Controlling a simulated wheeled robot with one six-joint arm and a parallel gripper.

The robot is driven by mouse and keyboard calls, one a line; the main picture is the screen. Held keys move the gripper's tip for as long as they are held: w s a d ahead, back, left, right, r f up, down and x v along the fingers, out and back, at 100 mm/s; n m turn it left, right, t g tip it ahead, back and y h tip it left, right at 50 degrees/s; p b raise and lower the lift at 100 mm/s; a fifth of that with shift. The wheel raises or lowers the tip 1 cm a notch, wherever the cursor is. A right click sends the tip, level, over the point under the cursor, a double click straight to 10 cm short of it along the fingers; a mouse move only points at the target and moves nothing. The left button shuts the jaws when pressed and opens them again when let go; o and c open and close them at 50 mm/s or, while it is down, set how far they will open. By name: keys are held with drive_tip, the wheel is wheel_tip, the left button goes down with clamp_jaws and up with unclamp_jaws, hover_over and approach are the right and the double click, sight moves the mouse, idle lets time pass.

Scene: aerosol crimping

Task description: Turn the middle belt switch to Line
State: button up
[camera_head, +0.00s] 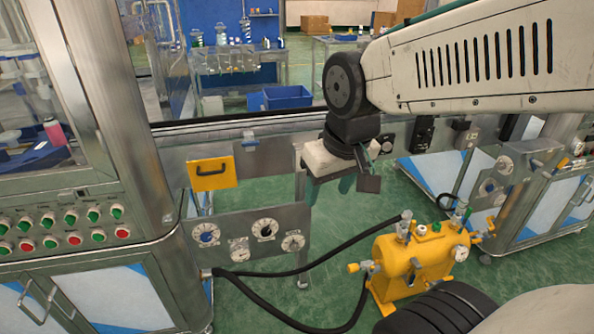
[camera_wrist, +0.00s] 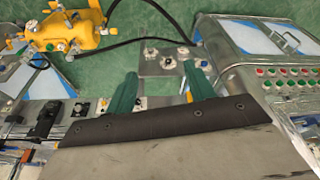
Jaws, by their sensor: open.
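A grey panel (camera_head: 232,220) under the conveyor carries several round white dials. One dial with a black knob (camera_head: 265,229) sits among them, a blue-centred dial (camera_head: 206,234) is at the left, and others are below and right. I cannot read the labels or tell for certain which is the middle belt switch. The same panel (camera_wrist: 156,68) shows in the wrist view, beyond my fingers. My gripper (camera_head: 330,187) is open and empty, with green fingers, to the right of the panel and apart from it. In the wrist view my gripper (camera_wrist: 160,72) has its fingers spread wide.
A yellow tank (camera_head: 412,262) with black hoses stands on the green floor right of the panel. A yellow handled plate (camera_head: 211,173) is on the conveyor side. A steel cabinet with coloured buttons (camera_head: 74,240) stands left. More dials (camera_head: 504,164) are at the right.

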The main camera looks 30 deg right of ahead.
drive_tip(key=w+d+f+t+h, duration=0.1)
drive_tip(key=w+d+f+t, duration=0.15)
drive_tip(key=w, duration=0.55)
drive_tip(key=w+d+f+m+t, duration=0.15)
drive_tip(key=w+d+f, duration=0.25)
drive_tip(key=w, duration=0.5)
drive_tip(key=w+d+f+t+h, duration=0.1)
drive_tip(key=w+d+f+t, duration=0.25)
drive_tip(key=w, duration=0.45)
drive_tip(key=w+d+f+m+t+h, duration=0.1)
drive_tip(key=w+d+f+t, duration=0.2)
drive_tip(key=f, duration=0.4)
drive_tip(key=w+d+f+t+h, duration=0.1)
drive_tip(key=d+f+t+h, duration=0.1)
drive_tip(key=d+f+t, duration=0.3)
drive_tip(key=w+d+f+g, duration=0.1)
drive_tip(key=w+d, duration=0.1)
drive_tip(key=w, duration=0.5)
drive_tip(key=shift+w+d, duration=0.25)
drive_tip(key=shift+d, duration=0.1)
drive_tip(key=shift+m, duration=0.25)
drive_tip(key=shift+c, duration=0.3)
drive_tip(key=c, duration=0.9)
